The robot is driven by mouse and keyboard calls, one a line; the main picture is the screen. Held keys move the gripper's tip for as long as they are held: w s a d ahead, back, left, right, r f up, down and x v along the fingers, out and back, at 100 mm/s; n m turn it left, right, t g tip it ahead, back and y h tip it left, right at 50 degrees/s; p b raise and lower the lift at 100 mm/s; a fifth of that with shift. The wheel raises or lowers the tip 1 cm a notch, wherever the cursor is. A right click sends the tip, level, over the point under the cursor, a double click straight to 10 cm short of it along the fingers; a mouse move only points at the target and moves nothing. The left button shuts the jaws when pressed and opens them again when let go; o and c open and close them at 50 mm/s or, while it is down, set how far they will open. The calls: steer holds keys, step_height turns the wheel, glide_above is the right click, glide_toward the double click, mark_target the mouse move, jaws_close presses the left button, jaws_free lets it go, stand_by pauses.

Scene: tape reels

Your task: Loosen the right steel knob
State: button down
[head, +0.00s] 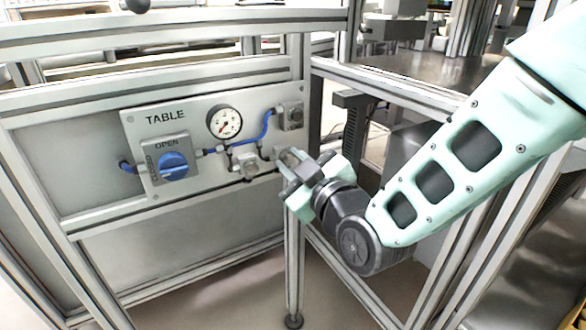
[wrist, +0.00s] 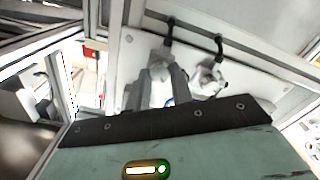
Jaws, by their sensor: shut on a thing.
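The right steel knob (head: 281,151) is on the right part of the grey TABLE panel (head: 190,108), mostly hidden behind my fingers in the head view. My gripper (head: 288,160) reaches in from the right and is shut on this knob. In the wrist view the two grey fingers (wrist: 164,88) close around the steel knob (wrist: 160,66). The other steel knob (head: 248,164) sits to its left in the head view, clear of my fingers. It shows to the right of them in the wrist view (wrist: 207,80).
The panel also carries a pressure gauge (head: 224,122), a blue OPEN switch (head: 173,165) and blue hoses (head: 268,127) close to the knobs. Aluminium frame bars (head: 180,75) surround the panel, with an upright post (head: 295,240) just below my gripper.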

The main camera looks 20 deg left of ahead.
steer(key=n+b, duration=0.1)
steer(key=n, duration=0.3)
steer(key=shift+f+n, duration=0.15)
steer(key=shift+n, duration=0.15)
steer(key=shift+n+b, duration=0.55)
steer(key=shift+n, duration=1.35)
steer(key=shift+d, duration=0.1)
steer(key=c, duration=1.2)
jaws_free()
steer(key=shift+c, duration=0.2)
steer(key=b+v, duration=1.4)
steer(key=v, duration=0.3)
steer(key=shift+b, duration=0.35)
